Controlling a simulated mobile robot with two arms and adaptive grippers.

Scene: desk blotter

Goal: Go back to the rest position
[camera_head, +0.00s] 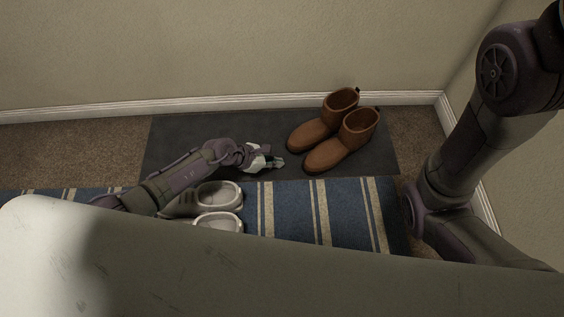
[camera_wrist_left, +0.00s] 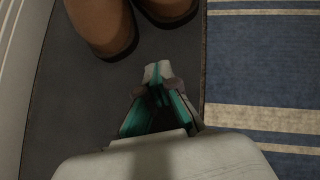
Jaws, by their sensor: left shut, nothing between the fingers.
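My left gripper (camera_head: 278,163) is shut and empty above the dark mat, just left of a pair of brown boots. In the left wrist view its fingers (camera_wrist_left: 157,72) meet at the tips, with nothing between them. The brown boots (camera_head: 325,142) stand upright side by side on the mat, apart from the gripper. Their toes (camera_wrist_left: 104,30) show at the top of the left wrist view. My right arm comes in at the right of the head view, but its gripper is out of view.
The dark mat (camera_head: 190,135) lies along the wall with a white baseboard (camera_head: 230,99). A blue striped rug (camera_head: 345,210) lies nearer. Pale clogs (camera_head: 218,194) stand on it beside my left forearm. A wall corner rises at the right. Brown carpet (camera_head: 60,155) is clear at the left.

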